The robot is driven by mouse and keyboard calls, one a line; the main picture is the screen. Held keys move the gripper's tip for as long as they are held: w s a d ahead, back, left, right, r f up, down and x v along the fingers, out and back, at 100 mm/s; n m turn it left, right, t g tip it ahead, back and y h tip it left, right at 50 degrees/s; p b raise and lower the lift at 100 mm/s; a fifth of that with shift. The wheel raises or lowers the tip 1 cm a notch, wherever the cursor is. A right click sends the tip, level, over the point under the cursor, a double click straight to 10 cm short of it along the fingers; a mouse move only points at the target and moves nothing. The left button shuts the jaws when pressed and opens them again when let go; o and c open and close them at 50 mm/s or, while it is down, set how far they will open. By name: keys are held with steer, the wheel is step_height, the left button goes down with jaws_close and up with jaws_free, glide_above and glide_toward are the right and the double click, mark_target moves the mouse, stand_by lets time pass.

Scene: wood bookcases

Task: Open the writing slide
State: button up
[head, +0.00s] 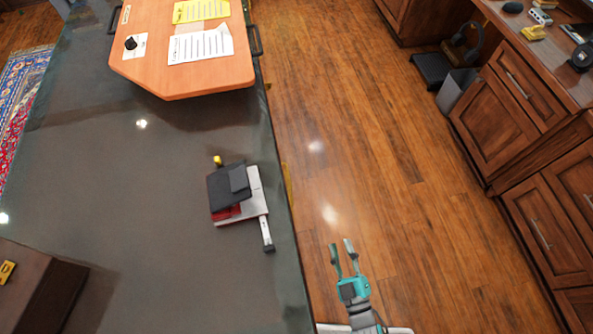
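My gripper (342,245) is at the lower middle of the head view, above the wood floor and right of the dark counter's edge. Its two fingers are apart with nothing between them. I cannot tell for sure which part is the writing slide.
A dark counter (150,200) fills the left, holding a black, white and red device (238,195). A wooden tray (205,75) with papers and side handles lies at its far end. A grey bin (457,90) stands by the cabinets. The wood floor (400,210) between is clear.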

steer(key=w+a+n+y, duration=0.2)
steer(key=w+a, duration=0.3)
steer(key=w, duration=0.2)
steer(key=w+a+f+n+y, duration=0.1)
steer(key=w+a+n+y, duration=0.1)
steer(key=w+a, duration=0.4)
steer(key=w+a+n+g+y, duration=0.1)
steer(key=w+a+n, duration=0.3)
steer(key=w, duration=0.5)
steer(key=shift+w+a+f+y, duration=0.25)
steer(key=shift+w+a+y, duration=0.15)
steer(key=shift+a+y, duration=0.25)
jaws_close()
